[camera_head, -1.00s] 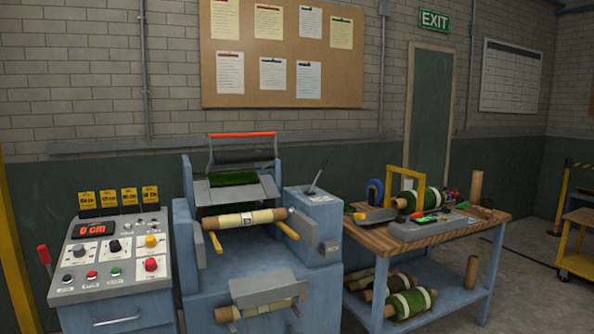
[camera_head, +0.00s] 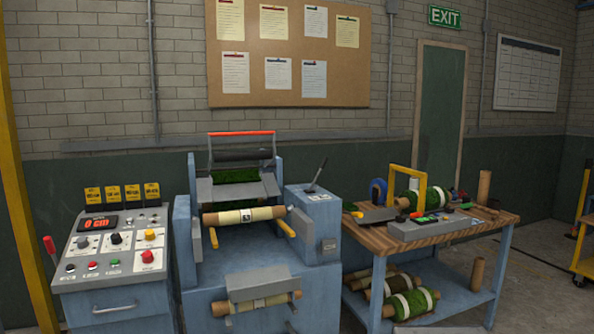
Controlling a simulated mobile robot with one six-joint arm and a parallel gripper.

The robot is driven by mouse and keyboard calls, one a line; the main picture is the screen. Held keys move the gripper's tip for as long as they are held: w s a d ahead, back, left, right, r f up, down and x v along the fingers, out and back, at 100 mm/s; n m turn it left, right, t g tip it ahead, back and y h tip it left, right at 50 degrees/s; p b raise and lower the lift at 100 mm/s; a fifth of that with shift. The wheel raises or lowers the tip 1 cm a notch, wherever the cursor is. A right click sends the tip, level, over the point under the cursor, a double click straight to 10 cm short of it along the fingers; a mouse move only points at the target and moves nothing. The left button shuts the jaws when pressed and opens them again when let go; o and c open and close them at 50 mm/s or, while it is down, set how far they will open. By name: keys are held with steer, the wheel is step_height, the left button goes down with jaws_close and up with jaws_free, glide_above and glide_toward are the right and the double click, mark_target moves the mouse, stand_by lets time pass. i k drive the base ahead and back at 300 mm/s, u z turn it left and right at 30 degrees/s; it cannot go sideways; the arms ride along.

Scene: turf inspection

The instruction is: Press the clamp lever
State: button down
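The blue turf machine (camera_head: 322,255) stands in the middle of the view. On its right-hand block is a lever (camera_head: 318,176) with a dark handle, tilted up to the right. A red bar handle (camera_head: 241,133) spans the top of the machine. A red-knobbed lever (camera_head: 49,246) stands at the left side of the control console (camera_head: 110,295). I cannot tell from the picture which of these is the clamp lever. A pale roll (camera_head: 232,217) lies across the machine's front, with yellow handles near its ends. My gripper is not in view.
The console's red display reads 0 cm. A wooden-topped workbench (camera_head: 386,236) at the right holds turf rolls, a yellow frame (camera_head: 422,188) and a grey tray of tools. A yellow cart (camera_head: 585,245) stands at the far right. Floor between bench and cart looks clear.

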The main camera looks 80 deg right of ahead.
mark_target(323, 163)
steer(key=u, duration=0.6)
steer(key=k, duration=2.6)
steer(key=z, duration=0.7)
